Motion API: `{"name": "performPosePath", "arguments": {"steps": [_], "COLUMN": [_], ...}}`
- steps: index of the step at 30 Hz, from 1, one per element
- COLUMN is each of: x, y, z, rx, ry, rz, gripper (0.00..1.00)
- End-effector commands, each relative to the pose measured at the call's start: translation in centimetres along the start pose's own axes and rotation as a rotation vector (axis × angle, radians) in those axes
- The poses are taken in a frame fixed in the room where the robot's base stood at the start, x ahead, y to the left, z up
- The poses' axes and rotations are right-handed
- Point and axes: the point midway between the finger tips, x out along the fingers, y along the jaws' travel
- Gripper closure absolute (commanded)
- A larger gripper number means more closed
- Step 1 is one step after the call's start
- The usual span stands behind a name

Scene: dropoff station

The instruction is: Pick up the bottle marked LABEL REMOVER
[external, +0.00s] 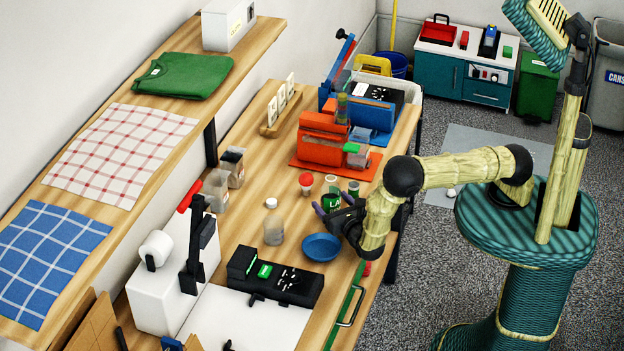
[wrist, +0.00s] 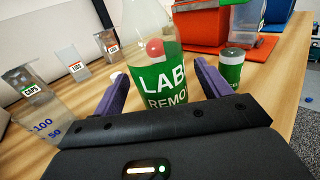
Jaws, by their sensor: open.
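The bottle (wrist: 165,86) stands upright in the wrist view, clear with a green label whose visible letters read "LAB" and "REMO". Its top is cut off by the frame edge. My gripper (wrist: 160,78) is open, with one purple finger on each side of the bottle; I cannot tell whether either touches it. In the external view my gripper (external: 331,205) is low over the wooden bench, and the bottle's green label (external: 331,199) shows between the fingers.
A green can (wrist: 232,66) stands just right of the bottle. A red-capped container (external: 306,184) stands behind. Orange equipment (external: 322,140) stands beyond on the bench.

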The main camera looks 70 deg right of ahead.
Motion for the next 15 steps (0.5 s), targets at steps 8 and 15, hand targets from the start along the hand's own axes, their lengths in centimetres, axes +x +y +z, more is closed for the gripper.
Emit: {"name": "performPosePath", "arguments": {"steps": [8,15], "x": [3.0,2.9], "y": [0.0,0.0], "z": [0.2,0.1], "rx": [0.0,0.0], "ry": [-0.001,0.0], "rz": [-0.001,0.0], "gripper": [0.24,0.24]}}
